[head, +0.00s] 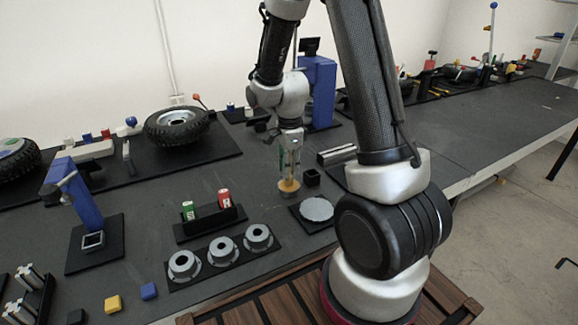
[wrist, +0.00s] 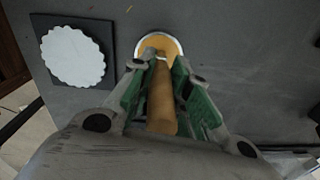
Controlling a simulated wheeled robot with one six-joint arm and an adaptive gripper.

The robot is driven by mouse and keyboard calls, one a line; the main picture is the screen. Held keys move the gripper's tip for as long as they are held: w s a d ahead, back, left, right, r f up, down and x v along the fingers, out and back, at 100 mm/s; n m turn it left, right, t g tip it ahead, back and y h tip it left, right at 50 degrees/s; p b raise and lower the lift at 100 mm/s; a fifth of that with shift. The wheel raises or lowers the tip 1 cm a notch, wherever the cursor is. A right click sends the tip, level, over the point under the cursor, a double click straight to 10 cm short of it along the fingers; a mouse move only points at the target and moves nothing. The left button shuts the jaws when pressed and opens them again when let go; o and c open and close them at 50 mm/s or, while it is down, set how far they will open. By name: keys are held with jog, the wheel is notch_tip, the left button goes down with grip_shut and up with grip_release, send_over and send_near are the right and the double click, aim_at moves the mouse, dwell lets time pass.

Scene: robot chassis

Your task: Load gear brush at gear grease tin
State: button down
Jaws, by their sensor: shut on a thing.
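My gripper (head: 290,158) points down over the table and is shut on the gear brush, whose tan wooden handle (wrist: 162,100) lies between the green-padded fingers in the wrist view. The gear grease tin (head: 288,188) stands right below the gripper. In the wrist view the tin (wrist: 172,42) is round, with a pale rim and orange-yellow grease. The brush's lower end overlaps the tin there; I cannot tell whether it touches the grease. The bristles are mostly hidden by the fingertips.
A pale scalloped gear (head: 317,208) lies on a black plate beside the tin, with a small black cube-shaped holder (head: 312,177) behind. A blue stand (head: 318,90) rises behind.

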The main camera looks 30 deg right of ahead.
jog(key=shift+r, duration=3.45)
